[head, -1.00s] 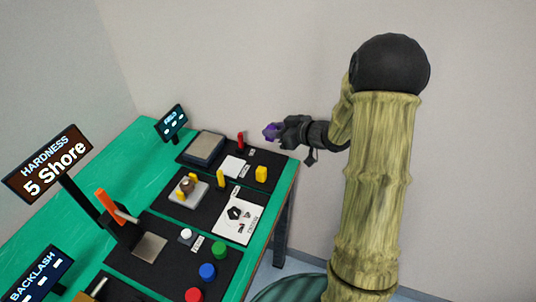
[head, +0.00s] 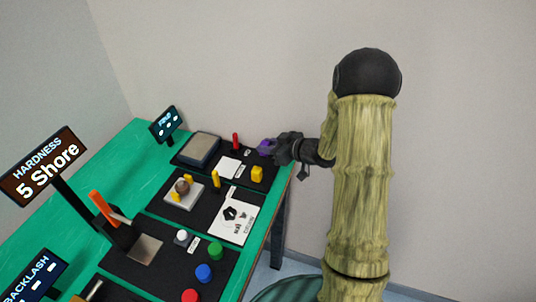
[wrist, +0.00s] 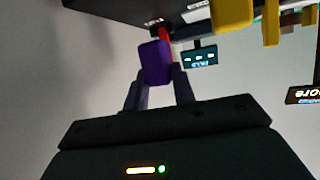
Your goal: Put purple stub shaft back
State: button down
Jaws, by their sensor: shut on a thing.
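The purple stub shaft (head: 265,147) is held at the tips of my gripper (head: 279,149), over the right end of the far black mat (head: 221,177). In the wrist view the purple shaft (wrist: 155,62) sits between the two fingers (wrist: 158,90), which are shut on it. It appears slightly above the mat, though the exact gap is hard to tell. The red shaft (head: 235,141) stands on the mat to its left, and the yellow shaft (head: 257,174) stands in front of it.
A grey plate (head: 199,149) and a white card (head: 228,168) lie on the far mat. The field display (head: 168,122) stands behind. Nearer mats hold a yellow pin (head: 215,179), a white sheet (head: 234,220) and several coloured knobs. The green table's (head: 278,200) right edge is close to the arm.

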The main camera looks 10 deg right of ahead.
jog(key=shift+f, duration=0.1)
jog(key=shift+f, duration=1.75)
jog(key=shift+f, duration=0.15)
jog(key=c, duration=1.2)
grip_release()
jog(key=shift+o, duration=0.2)
jog(key=shift+r, duration=0.2)
jog(key=v, duration=1.2)
